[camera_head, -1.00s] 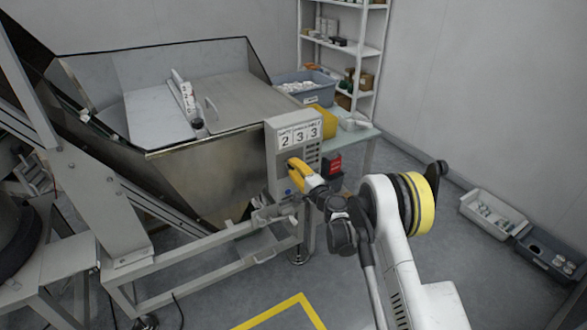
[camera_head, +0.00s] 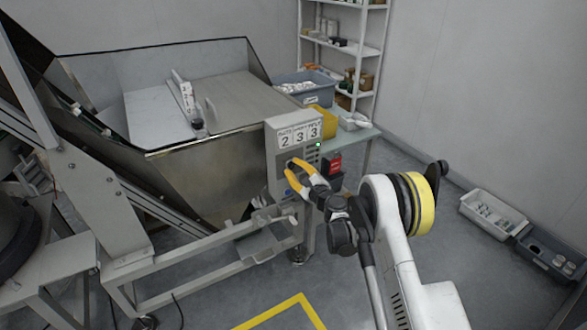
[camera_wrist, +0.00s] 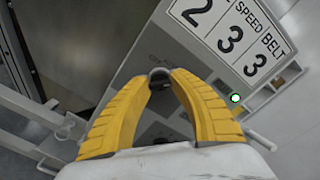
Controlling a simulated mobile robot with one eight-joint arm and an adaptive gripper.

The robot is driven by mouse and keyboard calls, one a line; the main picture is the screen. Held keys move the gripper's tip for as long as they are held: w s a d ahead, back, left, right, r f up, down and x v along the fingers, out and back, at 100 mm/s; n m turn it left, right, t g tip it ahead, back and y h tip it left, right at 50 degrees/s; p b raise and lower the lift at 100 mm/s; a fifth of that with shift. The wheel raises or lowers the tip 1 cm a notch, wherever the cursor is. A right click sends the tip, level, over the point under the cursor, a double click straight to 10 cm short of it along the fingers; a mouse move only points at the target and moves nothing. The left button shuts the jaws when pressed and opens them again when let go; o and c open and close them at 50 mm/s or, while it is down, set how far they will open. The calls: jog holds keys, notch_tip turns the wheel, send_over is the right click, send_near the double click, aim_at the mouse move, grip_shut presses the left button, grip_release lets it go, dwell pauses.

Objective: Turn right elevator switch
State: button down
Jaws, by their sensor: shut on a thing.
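The elevator switch (camera_wrist: 159,72) is a small dark round knob on the face of the grey control box (camera_head: 279,172). My gripper (camera_head: 289,168) has its yellow fingers at the box front, below the white plate with the digits 2, 3, 3 (camera_head: 300,134). In the wrist view my gripper (camera_wrist: 161,78) is shut on the switch, with a fingertip on either side of it. A green light (camera_wrist: 235,98) glows on the box beside the right finger. The fingers hide most of the knob in the head view.
A metal hopper (camera_head: 200,170) with an inclined conveyor stands left of the box. A table with a grey bin (camera_head: 318,95) and a shelf (camera_head: 345,50) stand behind. Two trays (camera_head: 490,222) lie on the floor at right. The floor marked by yellow tape (camera_head: 270,312) is clear.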

jog(key=shift+m, duration=0.3)
jog(key=c, duration=1.1)
grip_release()
jog(key=shift+s+d, duration=0.1)
jog(key=v, duration=1.1)
jog(key=shift+s+d, duration=0.2)
jog(key=shift+s, duration=0.1)
